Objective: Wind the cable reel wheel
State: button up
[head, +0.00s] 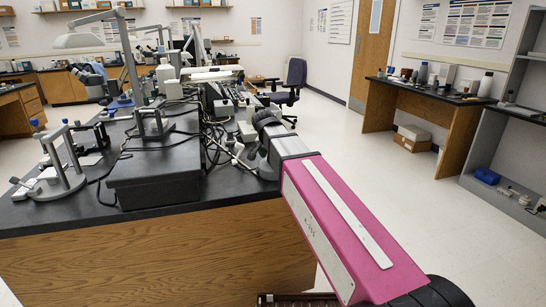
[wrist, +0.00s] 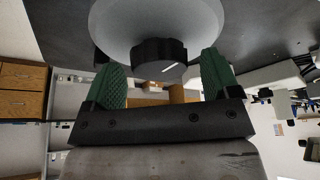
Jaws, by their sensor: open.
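In the wrist view, a large pale grey disc (wrist: 108,28), which looks like the reel wheel, fills the top middle. A black knob (wrist: 155,52) with a short white line stands out from its lower middle. My gripper (wrist: 161,66) is open, with green ribbed pads on both fingers. The knob shows between the two fingers, with a gap on each side. I cannot tell whether the fingertips touch the disc. In the head view my pink arm reaches to the right edge of the bench; my fingertips and the wheel cannot be made out clearly there.
The dark-topped bench (head: 60,213) carries a large grey box (head: 155,180), stands (head: 66,165) and loose cables (head: 212,140) left of my arm. A chair (head: 294,78) stands behind. The floor (head: 400,180) to the right is clear up to a side table (head: 430,90).

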jog(key=v, duration=1)
jog(key=shift+r, duration=0.2)
jog(key=shift+s, duration=0.15)
